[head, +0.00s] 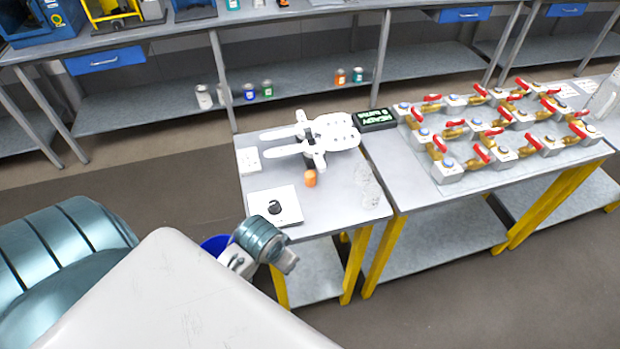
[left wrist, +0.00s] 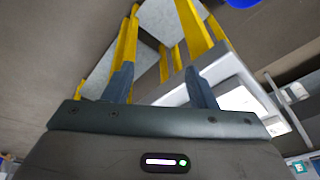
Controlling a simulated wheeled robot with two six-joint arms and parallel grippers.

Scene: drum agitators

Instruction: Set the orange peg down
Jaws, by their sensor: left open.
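The orange peg (head: 310,178) stands on the small grey table (head: 335,215) in the head view, just in front of a white two-pronged fixture (head: 325,135). Nothing holds it. My left gripper (left wrist: 157,72) is open, with nothing between its two dark fingers in the left wrist view. In the head view only part of my left arm shows, near the table's front left corner; its fingers cannot be made out there. The peg does not show in the left wrist view. My right gripper is in neither view.
A white plate with a black knob (head: 275,207) sits at the table's front left. Faint clear items (head: 368,185) lie at its right. A dark display (head: 375,119) and red-handled valves (head: 487,155) stand on the right.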

